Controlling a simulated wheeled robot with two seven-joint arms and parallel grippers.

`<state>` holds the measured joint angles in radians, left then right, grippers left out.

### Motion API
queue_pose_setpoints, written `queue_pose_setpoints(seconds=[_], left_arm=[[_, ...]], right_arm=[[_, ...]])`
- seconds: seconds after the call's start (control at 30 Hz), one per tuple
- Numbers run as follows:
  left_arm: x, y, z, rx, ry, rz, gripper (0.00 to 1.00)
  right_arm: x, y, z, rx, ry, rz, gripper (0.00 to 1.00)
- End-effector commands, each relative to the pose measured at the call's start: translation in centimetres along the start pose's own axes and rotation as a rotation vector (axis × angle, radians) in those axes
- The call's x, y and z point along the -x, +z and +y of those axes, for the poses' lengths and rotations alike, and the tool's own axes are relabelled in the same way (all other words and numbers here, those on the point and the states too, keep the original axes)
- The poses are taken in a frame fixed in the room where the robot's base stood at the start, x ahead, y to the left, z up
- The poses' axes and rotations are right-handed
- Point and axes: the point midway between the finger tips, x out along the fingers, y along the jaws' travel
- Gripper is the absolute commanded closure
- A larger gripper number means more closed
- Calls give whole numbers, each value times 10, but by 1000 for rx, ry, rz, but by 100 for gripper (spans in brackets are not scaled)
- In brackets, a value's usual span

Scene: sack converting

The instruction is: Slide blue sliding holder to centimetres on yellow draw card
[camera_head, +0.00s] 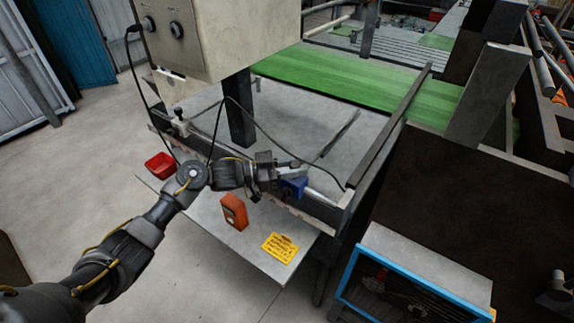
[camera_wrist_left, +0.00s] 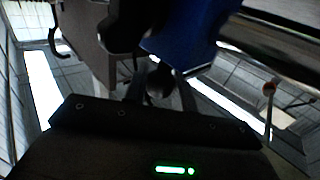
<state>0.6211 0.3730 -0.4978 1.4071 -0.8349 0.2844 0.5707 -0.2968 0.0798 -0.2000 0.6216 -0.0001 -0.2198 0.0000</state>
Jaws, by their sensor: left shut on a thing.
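The blue sliding holder (camera_head: 294,187) sits at the rail along the machine's front edge. My left gripper (camera_head: 285,178) is at the holder and shut on it, partly covering it. In the left wrist view the blue holder (camera_wrist_left: 190,35) fills the top middle, beside a shiny metal rail (camera_wrist_left: 275,40). The yellow draw card (camera_head: 280,248) lies on the grey shelf below and to the right of the gripper. Its print is too small to read. My right gripper is not in view.
An orange device (camera_head: 234,211) lies on the grey shelf (camera_head: 215,222), left of the card. A red bin (camera_head: 160,165) is at its left end. A black cable loops over the machine table (camera_head: 300,110). A blue-framed cabinet (camera_head: 420,250) stands at the lower right.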

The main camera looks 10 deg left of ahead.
Motion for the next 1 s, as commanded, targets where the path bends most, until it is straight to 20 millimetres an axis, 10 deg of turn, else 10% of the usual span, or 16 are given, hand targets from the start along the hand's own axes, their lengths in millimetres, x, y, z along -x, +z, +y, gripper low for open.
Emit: queue_pose_setpoints(seconds=[0.2,0.53,1.0], left_arm=[[2,0,0,0,-2,0,54],[8,2,-1,0,-3,0,54],[90,4,0,-1,-4,-1,54]], right_arm=[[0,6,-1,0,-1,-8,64],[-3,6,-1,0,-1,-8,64],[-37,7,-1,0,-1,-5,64]])
